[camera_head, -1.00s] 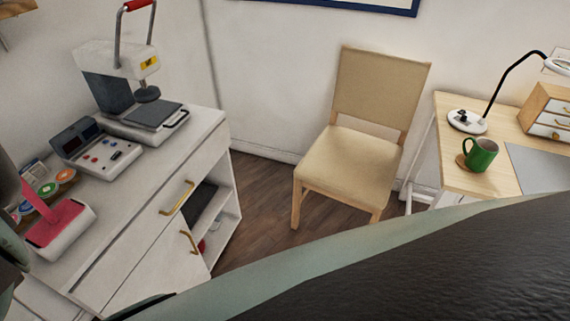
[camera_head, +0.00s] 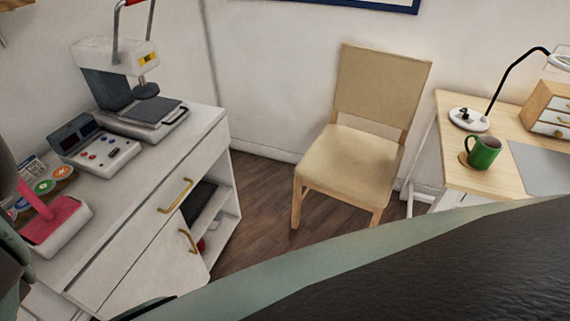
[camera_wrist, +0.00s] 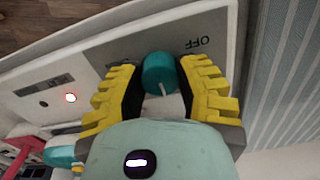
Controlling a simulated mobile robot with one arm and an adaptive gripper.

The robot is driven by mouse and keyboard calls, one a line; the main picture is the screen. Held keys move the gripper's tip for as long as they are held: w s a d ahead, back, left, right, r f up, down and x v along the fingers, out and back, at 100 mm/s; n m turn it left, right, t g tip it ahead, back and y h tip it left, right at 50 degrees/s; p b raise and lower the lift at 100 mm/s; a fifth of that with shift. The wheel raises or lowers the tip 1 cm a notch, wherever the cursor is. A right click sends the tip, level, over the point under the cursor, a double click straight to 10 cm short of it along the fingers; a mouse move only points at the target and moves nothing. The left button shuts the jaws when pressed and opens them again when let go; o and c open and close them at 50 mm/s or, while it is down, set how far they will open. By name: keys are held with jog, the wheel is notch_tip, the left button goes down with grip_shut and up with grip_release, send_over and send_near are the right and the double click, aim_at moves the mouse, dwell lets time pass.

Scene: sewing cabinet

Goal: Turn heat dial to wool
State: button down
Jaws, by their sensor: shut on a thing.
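The heat dial (camera_wrist: 159,70) is a teal round knob with a white pointer line, seen in the wrist view. It sits on a grey panel (camera_wrist: 113,52) where the word OFF appears upside down to the right of the dial; no wool label is readable. My gripper (camera_wrist: 161,83), with black pads and yellow ribbed fingers, is shut on the dial, one finger on each side. The fingers hide part of the panel. The dial and gripper tips do not show in the head view.
A small lit indicator (camera_wrist: 70,97) is left of the gripper in the wrist view. In the head view, a white cabinet (camera_head: 130,230) carries a heat press (camera_head: 118,75) and a control box (camera_head: 95,150). A chair (camera_head: 350,165) and a desk with a green mug (camera_head: 484,153) stand right.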

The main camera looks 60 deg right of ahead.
jog(key=shift+f, duration=0.1)
jog(key=c, duration=0.5)
grip_release()
notch_tip(320, 180, up, 12)
jog(key=shift+w+r, duration=0.1)
dwell(0.4)
dwell(0.6)
